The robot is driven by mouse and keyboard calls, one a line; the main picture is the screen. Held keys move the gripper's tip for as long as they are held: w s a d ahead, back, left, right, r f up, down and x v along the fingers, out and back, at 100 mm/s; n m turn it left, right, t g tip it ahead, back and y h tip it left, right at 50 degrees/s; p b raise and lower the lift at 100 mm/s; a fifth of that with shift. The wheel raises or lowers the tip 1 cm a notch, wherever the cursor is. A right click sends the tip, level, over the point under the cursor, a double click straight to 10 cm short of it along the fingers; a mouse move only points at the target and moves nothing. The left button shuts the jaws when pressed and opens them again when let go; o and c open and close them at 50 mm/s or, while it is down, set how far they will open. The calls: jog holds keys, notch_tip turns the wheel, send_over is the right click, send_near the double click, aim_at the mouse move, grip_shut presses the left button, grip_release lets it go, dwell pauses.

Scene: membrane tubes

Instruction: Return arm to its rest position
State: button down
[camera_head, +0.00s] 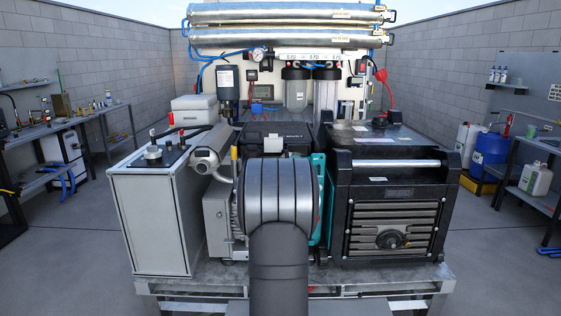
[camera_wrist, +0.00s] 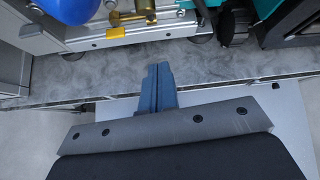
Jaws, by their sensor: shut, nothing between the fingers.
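My gripper (camera_wrist: 157,75) shows in the wrist view, with its two blue fingers shut together and nothing between them. The fingers point at the edge of a grey metal platform (camera_wrist: 90,82), below a machine with brass fittings. In the head view my grey arm stands upright in front of the machinery, and my gripper is hidden there. Two silver membrane tubes lie across the top of the rear frame: an upper tube (camera_head: 285,8) and a lower tube (camera_head: 285,38).
A white cabinet (camera_head: 150,225) stands on the platform at left and a black generator (camera_head: 390,205) at right. A blue rounded part (camera_wrist: 68,10) is at the wrist view's upper left. Benches (camera_head: 75,120) line the walls. Floor (camera_head: 60,275) is clear at the front left.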

notch_tip(320, 180, down, 7)
jog(key=s+t, duration=0.1)
jog(key=shift+s, duration=0.3)
dwell(0.4)
jog(key=w+a+r+n+t+h, duration=0.2)
jog(key=a+r+n+t+h, duration=0.1)
jog(key=a+t+h, duration=0.15)
jog(key=s+a+r+n+h, duration=0.3)
jog(key=s+a+h, duration=0.1)
jog(key=s+h, duration=0.5)
jog(key=w+a+x, duration=0.1)
jog(key=w+x, duration=0.1)
jog(key=x, duration=1.1)
jog(key=shift+a+f+g, duration=0.25)
jog(key=shift+a+g, duration=0.05)
jog(key=shift+g, duration=0.05)
